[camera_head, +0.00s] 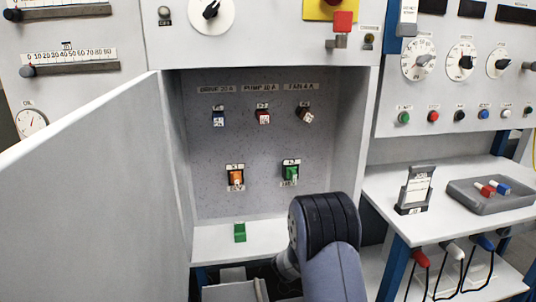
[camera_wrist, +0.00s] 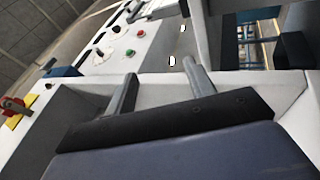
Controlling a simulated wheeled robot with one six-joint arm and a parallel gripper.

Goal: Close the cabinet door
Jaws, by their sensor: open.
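The cabinet door (camera_head: 80,190) is a pale grey panel standing wide open at the left of the head view, swung out toward me from the left side of the cabinet (camera_head: 270,140). The cabinet's inside is exposed, with labelled switches on its back wall. My arm reaches up at the lower right of the opening in the head view, well apart from the door; its fingers are hidden there. In the wrist view my gripper (camera_wrist: 160,84) shows two separated fingers with nothing between them. I cannot tell whether they touch the pale surface behind them.
A green block (camera_head: 240,232) lies on the cabinet floor. Right of the cabinet, a shelf (camera_head: 455,222) holds a grey tray (camera_head: 470,203) with red and blue pieces and a small stand (camera_head: 414,190). Dials and buttons line the panels. Free space lies between door and arm.

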